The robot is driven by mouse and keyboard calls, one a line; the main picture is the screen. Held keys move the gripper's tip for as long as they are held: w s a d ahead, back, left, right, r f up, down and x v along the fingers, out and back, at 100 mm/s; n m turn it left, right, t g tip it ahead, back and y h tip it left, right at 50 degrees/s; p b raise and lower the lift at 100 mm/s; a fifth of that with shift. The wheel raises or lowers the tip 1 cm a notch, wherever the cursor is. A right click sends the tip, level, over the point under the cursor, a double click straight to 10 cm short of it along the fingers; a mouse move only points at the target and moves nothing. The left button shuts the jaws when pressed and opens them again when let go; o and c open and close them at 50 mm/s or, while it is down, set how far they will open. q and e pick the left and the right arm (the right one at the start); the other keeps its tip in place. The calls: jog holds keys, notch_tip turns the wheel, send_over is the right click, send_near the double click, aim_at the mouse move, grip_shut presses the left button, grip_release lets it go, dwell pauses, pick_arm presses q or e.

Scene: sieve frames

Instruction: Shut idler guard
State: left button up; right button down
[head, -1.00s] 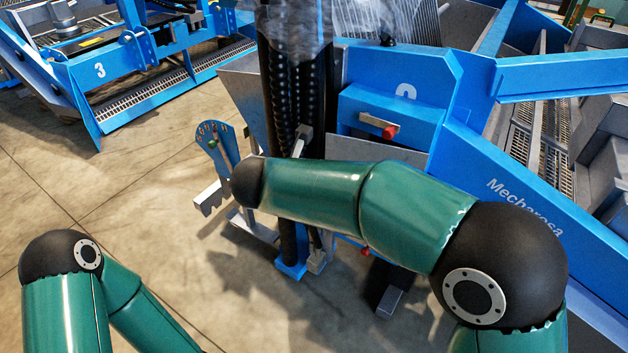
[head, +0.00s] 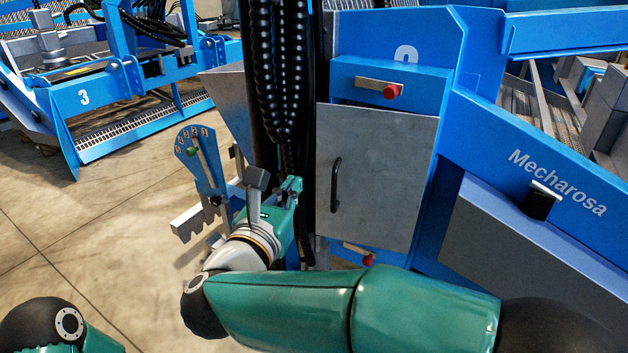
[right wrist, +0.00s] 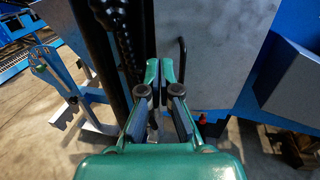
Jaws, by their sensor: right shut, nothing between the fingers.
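The idler guard appears to be the flat grey panel (head: 385,185) with a black bar handle (head: 335,185) near its left edge, on the front of the blue machine. I cannot tell whether it sits flush. My right gripper (head: 291,187) is left of the panel, in front of the black column, short of the handle. In the right wrist view the gripper (right wrist: 160,85) is shut and empty, with the panel (right wrist: 215,50) behind it to the right and the handle (right wrist: 182,60) just right of the fingertips. My left gripper is out of view.
A blue quadrant plate (head: 200,160) with a green-knobbed lever and a notched grey bracket (head: 188,220) stand left of my right gripper. Red knobs (head: 391,91) sit above and below the panel. Black ribbed hoses (head: 280,85) run beside it. Open floor lies left.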

aim_at(320, 147)
jog(key=p+x, duration=0.8)
jog(key=x, duration=0.4)
jog(key=shift+w+d, duration=0.1)
jog(key=shift+w, duration=0.2)
jog(key=shift+w+d+f+p, duration=0.2)
jog(key=shift+w+p, duration=0.35)
